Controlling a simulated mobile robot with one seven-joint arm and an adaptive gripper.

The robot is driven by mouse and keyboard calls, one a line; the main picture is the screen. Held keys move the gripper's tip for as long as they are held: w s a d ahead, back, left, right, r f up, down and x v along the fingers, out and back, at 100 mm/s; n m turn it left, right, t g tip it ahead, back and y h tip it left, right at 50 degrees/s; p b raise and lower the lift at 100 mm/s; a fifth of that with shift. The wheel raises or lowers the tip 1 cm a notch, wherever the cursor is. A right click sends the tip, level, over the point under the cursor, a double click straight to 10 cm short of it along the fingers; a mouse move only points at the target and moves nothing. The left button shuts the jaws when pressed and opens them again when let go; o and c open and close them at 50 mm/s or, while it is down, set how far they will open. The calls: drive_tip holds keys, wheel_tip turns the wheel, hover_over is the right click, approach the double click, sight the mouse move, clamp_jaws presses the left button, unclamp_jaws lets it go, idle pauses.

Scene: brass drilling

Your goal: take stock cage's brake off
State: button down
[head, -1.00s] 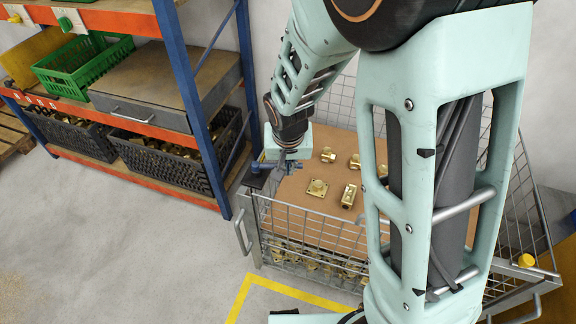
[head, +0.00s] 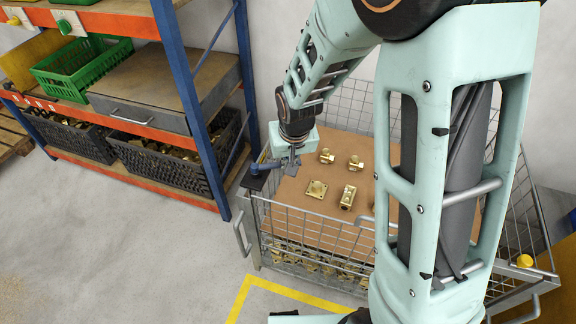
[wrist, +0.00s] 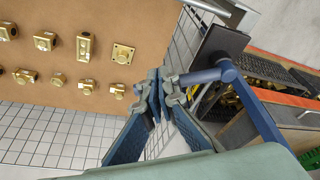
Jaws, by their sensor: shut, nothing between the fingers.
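The stock cage (head: 300,222) is a grey wire-mesh cage with a brown board inside. At its left corner a blue lever (head: 262,167) stands over a dark plate (head: 255,181); I take it for the brake. My gripper (head: 292,163) is shut and empty, just right of the lever at the cage's corner. The wrist view shows its fingers (wrist: 162,84) together; whether they touch the lever I cannot tell.
Several brass fittings (head: 317,189) lie on the brown board (head: 300,205). A blue and orange rack (head: 190,95) with crates stands left of the cage. A yellow cap (head: 525,260) sits at the cage's right corner. The floor (head: 130,245) at front left is clear.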

drive_tip(key=w+n, duration=0.1)
drive_tip(key=w+n+p, duration=0.1)
drive_tip(key=n, duration=0.1)
drive_tip(key=shift+w+d+r+y, duration=0.1)
drive_tip(key=shift+w+r+y, duration=0.05)
drive_tip(key=shift+w+y, duration=0.25)
drive_tip(key=w+a+n+g+y+p, duration=0.1)
drive_tip(key=w+a+n+g+p, duration=0.1)
drive_tip(key=w+n, duration=0.3)
drive_tip(key=a+n+p, duration=0.1)
drive_tip(key=n, duration=0.2)
drive_tip(key=shift+w+a+y, duration=0.35)
drive_tip(key=shift+w+y, duration=0.05)
drive_tip(key=shift+a, duration=0.1)
